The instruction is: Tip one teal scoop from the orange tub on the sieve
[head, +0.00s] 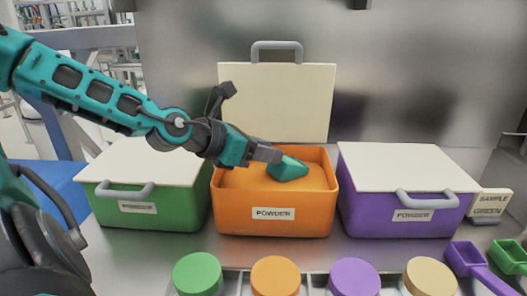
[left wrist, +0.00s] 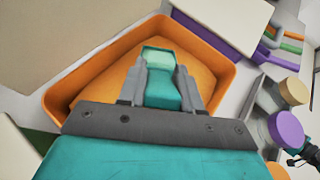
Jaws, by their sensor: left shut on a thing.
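The orange tub (head: 274,222) stands open in the middle, with orange powder (head: 237,179) inside and its white lid (head: 280,100) standing upright behind it. My left gripper (head: 274,157) is shut on the teal scoop (head: 288,170), which is over or in the tub's powder. In the left wrist view the scoop (left wrist: 162,77) sits between the two fingers, above the tub (left wrist: 222,92). I cannot tell whether the scoop touches the powder, or what it holds. No sieve can be made out.
A closed green tub (head: 150,215) stands left and a closed purple tub (head: 400,215) right. Several round-lidded jars, such as the orange-lidded one (head: 275,275), line the front. A purple scoop (head: 468,258), a green scoop (head: 510,256) and a sample sign (head: 490,204) are at right.

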